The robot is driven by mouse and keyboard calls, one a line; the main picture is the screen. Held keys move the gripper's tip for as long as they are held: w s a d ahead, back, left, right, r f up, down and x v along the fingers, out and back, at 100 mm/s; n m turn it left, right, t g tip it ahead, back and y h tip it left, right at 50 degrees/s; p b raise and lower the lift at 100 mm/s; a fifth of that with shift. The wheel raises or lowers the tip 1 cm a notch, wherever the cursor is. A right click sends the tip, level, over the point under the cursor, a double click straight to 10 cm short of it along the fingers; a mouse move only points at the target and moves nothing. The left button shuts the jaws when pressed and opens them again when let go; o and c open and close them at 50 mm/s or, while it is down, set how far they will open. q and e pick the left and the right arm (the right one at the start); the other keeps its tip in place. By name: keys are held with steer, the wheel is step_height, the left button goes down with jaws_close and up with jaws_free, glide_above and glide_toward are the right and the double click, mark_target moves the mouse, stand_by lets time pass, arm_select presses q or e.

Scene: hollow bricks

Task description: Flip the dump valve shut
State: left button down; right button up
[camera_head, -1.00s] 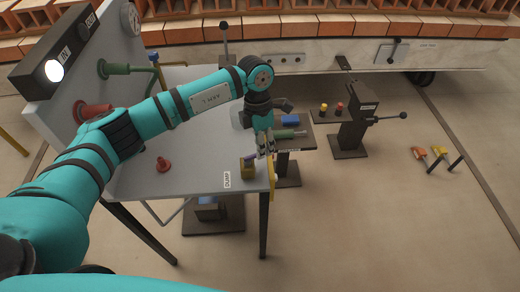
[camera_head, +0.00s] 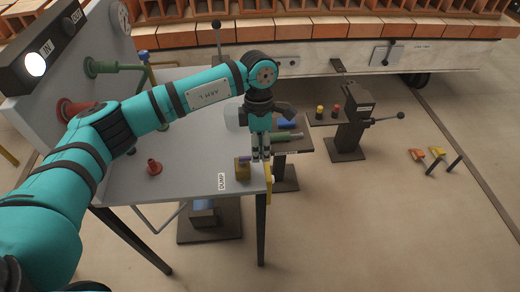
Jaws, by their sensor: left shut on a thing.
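The dump valve (camera_head: 243,172) is a small brass-coloured block at the front right corner of the grey table, beside a white DUMP label (camera_head: 222,182). A short purple lever (camera_head: 244,159) shows at its top, lying roughly sideways. My left gripper (camera_head: 261,156) points down at the right of the valve, its fingers shut on the lever's right end. The fingers hide that end, so the exact grip is hard to see. My right gripper is not in view.
A panel with a lit IN lamp (camera_head: 36,65) stands at the left. A dark lever stand (camera_head: 352,125) is on the floor to the right. Open floor lies in front.

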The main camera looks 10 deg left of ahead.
arm_select(q)
steer(key=shift+r, duration=0.1)
steer(key=c, duration=1.4)
jaws_free()
steer(key=shift+o, duration=0.2)
step_height(320, 180, up, 12)
steer(key=w, duration=0.2)
steer(key=shift+a, duration=0.35)
steer(key=shift+w+f, duration=0.1)
steer(key=shift+f, duration=0.1)
